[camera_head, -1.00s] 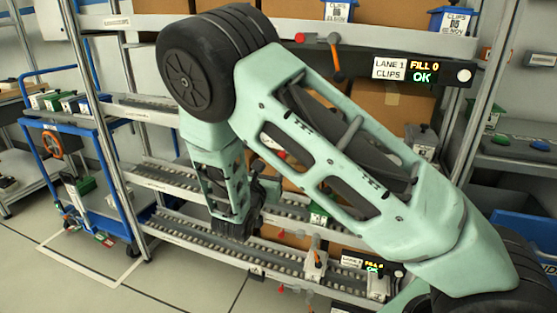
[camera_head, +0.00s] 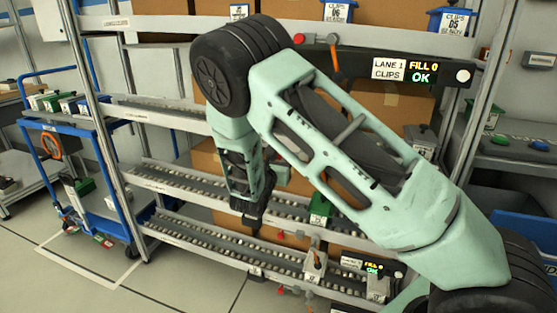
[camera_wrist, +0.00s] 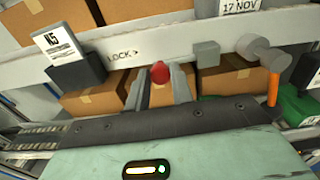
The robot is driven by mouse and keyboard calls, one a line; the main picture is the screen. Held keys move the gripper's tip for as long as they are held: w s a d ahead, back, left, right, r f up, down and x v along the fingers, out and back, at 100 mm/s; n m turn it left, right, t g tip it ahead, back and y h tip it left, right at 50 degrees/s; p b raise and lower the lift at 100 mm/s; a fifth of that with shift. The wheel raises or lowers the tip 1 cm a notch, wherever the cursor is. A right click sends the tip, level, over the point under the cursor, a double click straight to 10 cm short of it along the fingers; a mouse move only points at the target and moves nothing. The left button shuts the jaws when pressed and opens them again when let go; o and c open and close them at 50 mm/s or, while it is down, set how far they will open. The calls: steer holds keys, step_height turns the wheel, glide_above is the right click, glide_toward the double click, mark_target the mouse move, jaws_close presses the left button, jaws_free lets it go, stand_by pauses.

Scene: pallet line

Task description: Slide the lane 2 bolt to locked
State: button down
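In the wrist view a red round knob (camera_wrist: 160,72) shows at the lower edge of a pale rail (camera_wrist: 130,47) printed "LOCK >". The arrow points right. A grey block (camera_wrist: 207,53) sits on the rail to the right of the knob, with a gap between them. My gripper (camera_wrist: 160,88) is open. Its two grey fingers stand left and right of the knob in the picture, with no clear contact. In the head view my gripper (camera_head: 250,220) hangs low in front of the rack, and my arm covers part of the rails.
A grey round fitting with an orange handle (camera_wrist: 272,85) sticks out right of the block. A black label holder (camera_wrist: 75,70) is left of the knob. Cardboard boxes (camera_wrist: 95,100) stand behind the rail. In the head view roller lanes (camera_head: 190,232) run below; floor at front left is clear.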

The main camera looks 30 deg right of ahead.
steer(key=shift+s+d, duration=0.8)
steer(key=shift+s, duration=0.2)
steer(key=shift+s+d, duration=0.75)
steer(key=shift+s, duration=0.2)
steer(key=c, duration=1.2)
jaws_free()
steer(key=shift+a, duration=0.1)
steer(key=v, duration=1.7)
steer(key=shift+s+p, duration=0.2)
steer(key=shift+p, duration=0.15)
